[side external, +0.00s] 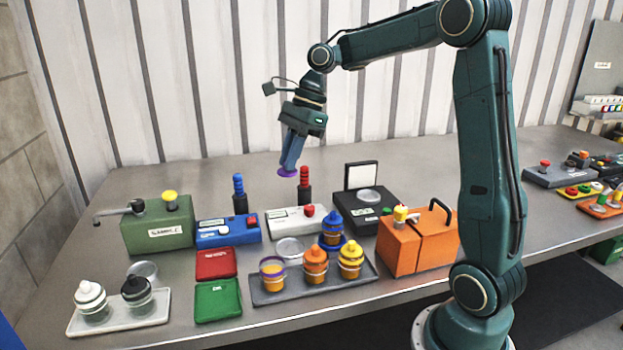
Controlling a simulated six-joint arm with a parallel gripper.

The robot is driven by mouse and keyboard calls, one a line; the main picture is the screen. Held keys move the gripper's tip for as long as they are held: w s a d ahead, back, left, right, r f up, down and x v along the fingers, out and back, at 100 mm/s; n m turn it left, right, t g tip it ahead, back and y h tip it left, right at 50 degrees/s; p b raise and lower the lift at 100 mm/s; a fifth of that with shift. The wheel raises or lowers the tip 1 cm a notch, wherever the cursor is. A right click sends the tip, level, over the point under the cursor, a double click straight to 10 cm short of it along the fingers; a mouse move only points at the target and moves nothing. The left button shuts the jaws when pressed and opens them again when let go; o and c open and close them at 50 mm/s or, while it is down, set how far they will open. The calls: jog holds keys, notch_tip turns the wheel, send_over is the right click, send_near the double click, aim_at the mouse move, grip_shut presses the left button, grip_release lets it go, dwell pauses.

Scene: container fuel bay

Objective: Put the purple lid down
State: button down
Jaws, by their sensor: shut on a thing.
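The purple lid (286,173) is at the tips of my gripper (290,165), which is shut on it. It is held up in the air above the back part of the bench, left of the black-handled post with the red grip. An open jar with a purple rim (272,274) and orange contents stands at the left end of the dark grey tray (318,294). My gripper is well above and behind that jar. The side of the lid facing away is hidden.
Jars with orange (315,264), yellow (350,258) and blue (332,232) lids stand near the dark tray. Red (215,263) and green (218,300) flat pads lie left of it. Devices line the back: green (160,233), blue (228,231), white (296,220), black (364,209). An orange box (420,244) stands right.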

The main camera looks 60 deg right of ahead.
jog(key=shift+f, duration=10)
jog(key=shift+f, duration=0.1)
jog(key=c, duration=1.5)
grip_release()
jog(key=shift+o, duration=0.2)
jog(key=v, duration=1.2)
